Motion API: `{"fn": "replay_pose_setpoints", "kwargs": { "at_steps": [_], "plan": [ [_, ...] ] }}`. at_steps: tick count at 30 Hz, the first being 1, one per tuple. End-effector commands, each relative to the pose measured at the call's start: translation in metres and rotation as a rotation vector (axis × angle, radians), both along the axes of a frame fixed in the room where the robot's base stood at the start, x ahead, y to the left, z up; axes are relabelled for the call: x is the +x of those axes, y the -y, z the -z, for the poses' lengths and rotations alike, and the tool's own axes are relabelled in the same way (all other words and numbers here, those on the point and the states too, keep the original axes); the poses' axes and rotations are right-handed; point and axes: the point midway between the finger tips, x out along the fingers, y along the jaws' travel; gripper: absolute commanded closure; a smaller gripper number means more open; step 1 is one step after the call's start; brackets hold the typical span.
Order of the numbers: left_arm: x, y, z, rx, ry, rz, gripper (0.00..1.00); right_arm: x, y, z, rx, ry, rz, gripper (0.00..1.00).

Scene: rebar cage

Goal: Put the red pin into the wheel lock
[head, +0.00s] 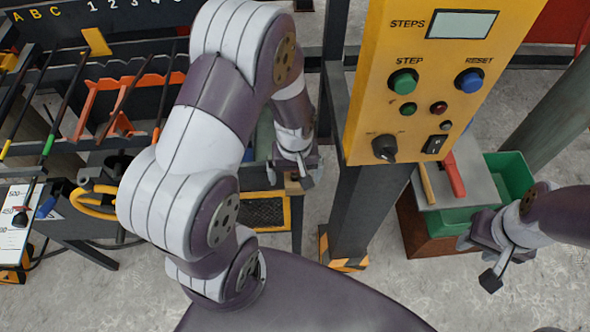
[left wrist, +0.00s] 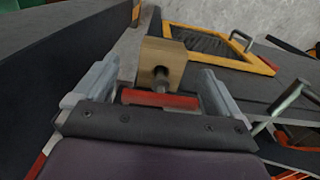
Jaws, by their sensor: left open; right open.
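In the left wrist view a red crossbar, apparently the head of the red pin (left wrist: 160,98), lies between the fingers of my left gripper (left wrist: 158,78). Its grey shank points into a hole in a tan block (left wrist: 164,55). The fingers stand open on both sides, with visible gaps. In the head view my left gripper (head: 297,178) is down by the tan block (head: 292,186), and the pin is hidden. A yellow handwheel (head: 94,203) is at the left; I cannot make out its lock. My right gripper (head: 490,245) is open and empty at the right.
A yellow control panel (head: 433,110) on a dark post stands right of my left arm. A green bin (head: 514,176) with a grey lid bearing red and yellow-handled tools is near my right gripper. A rack of rods (head: 105,100) fills the upper left. Grey floor is open between.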

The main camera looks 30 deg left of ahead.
Motion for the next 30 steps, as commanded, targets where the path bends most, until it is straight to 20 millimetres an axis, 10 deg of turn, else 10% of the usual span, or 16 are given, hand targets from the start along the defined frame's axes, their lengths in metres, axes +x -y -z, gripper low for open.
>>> {"fn": "replay_pose_setpoints", "kwargs": {
  "at_steps": [7, 17, 30],
  "plan": [
    [0.0, 0.0, 0.0, -0.001, -0.001, 0.0, 0.66, 0.0, 0.0, 0.0, 0.0, 0.0, 0.0, 0.57],
    [0.001, 0.0, -0.009, 0.0, 0.001, 0.0, 0.65, 0.0, 0.0, 0.0, 0.0, 0.0, 0.0, 0.57],
    [0.005, 0.001, -0.094, -0.001, -0.001, 0.021, 0.65, 0.0, 0.0, -0.001, 0.0, 0.0, 0.0, 0.57]
  ]
}}
